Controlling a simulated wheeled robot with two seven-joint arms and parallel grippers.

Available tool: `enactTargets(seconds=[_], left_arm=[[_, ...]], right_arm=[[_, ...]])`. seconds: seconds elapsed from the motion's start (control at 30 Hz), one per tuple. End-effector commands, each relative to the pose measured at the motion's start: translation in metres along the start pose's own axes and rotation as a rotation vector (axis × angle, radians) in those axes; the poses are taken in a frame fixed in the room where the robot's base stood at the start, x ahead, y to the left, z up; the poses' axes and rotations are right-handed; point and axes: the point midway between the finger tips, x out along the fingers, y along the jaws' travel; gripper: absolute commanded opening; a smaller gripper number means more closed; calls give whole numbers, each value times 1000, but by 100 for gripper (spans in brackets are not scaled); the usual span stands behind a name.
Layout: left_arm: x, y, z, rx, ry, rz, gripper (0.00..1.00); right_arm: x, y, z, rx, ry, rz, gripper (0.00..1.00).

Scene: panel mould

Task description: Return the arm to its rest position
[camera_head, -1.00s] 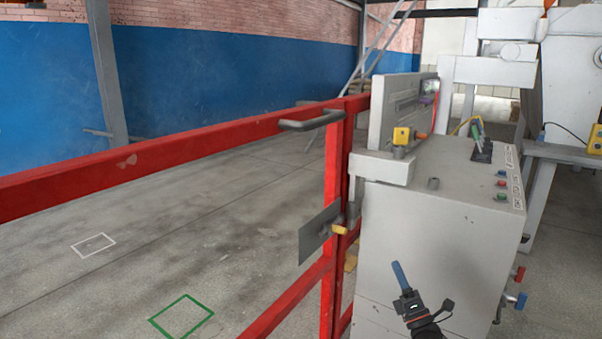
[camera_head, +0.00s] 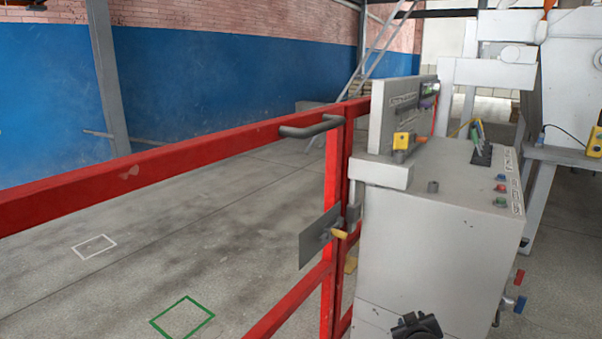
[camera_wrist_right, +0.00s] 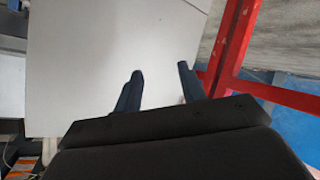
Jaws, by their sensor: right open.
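My right gripper (camera_wrist_right: 160,82) shows in the right wrist view with its two dark blue fingers apart and nothing between them. In that view the fingers stand before the pale side of the control cabinet (camera_wrist_right: 95,50). In the head view only a dark part of my right arm shows at the bottom edge, low in front of the cabinet (camera_head: 435,240); the fingers are hidden there. My left gripper is in neither view.
A red railing (camera_head: 190,147) with a dark handle (camera_head: 312,126) runs along the left of the cabinet. Several levers and buttons sit on the cabinet top. White machinery (camera_head: 570,60) stands behind at right. The floor beyond the railing is open, with green (camera_head: 182,318) and white outlines.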

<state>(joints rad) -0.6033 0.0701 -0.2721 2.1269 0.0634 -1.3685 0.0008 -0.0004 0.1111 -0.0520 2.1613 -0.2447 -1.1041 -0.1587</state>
Motion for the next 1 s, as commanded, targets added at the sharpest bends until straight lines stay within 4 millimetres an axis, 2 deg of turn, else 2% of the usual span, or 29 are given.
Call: enactTargets(seconds=[0.03, 0.17, 0.3, 0.4, 0.6, 0.7, 0.8, 1.0], left_arm=[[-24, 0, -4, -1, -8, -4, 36], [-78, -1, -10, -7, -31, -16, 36], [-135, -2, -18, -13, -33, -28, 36], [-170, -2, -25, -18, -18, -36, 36], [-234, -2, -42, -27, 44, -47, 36], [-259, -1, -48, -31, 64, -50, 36], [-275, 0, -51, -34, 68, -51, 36], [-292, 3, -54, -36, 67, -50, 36]], right_arm=[[-18, -12, 8, 46, -65, -52, 40], [-70, -49, 40, 147, -253, -191, 40], [-134, -84, 68, 181, -417, -325, 40], [-176, -103, 81, 174, -487, -404, 40], [-249, -127, 97, 173, -553, -514, 40], [-282, -135, 109, 170, -598, -545, 40], [-311, -143, 126, 167, -654, -572, 40], [-351, -149, 154, 165, -740, -598, 40]])
